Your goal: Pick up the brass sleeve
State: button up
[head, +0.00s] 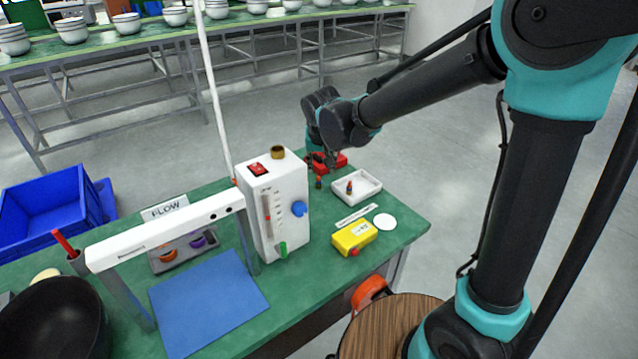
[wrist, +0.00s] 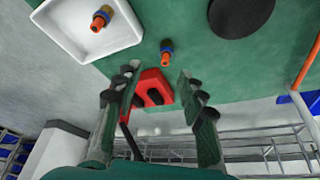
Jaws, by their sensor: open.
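A short brass-coloured cylinder with a dark top, which looks like the brass sleeve (head: 278,152), stands on the white box (head: 262,215) in the head view. I cannot make it out in the wrist view. My gripper (head: 322,164) is to its right, over the far edge of the green table, apart from it. In the wrist view my gripper (wrist: 160,110) has its fingers spread, with nothing held between them. A red block (wrist: 153,88) with dark openings shows between and beyond the fingers. A small orange fitting with a blue band (wrist: 166,46) stands beside the block.
A white tray (head: 368,195) holds a similar small fitting (head: 349,187). A yellow box (head: 354,238) and a white disc (head: 384,221) are nearer me. A dark disc (wrist: 242,14) shows in the wrist view. A white pole (head: 213,90) rises behind the white box.

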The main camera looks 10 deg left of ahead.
aim_at(319, 176)
jog(key=shift+s+a+x, duration=0.15)
jog(key=shift+a+x, duration=0.05)
jog(key=shift+x, duration=0.95)
jog(key=shift+s+a+x, duration=0.15)
jog(key=shift+x, duration=1.85)
jog(key=c, duration=0.9)
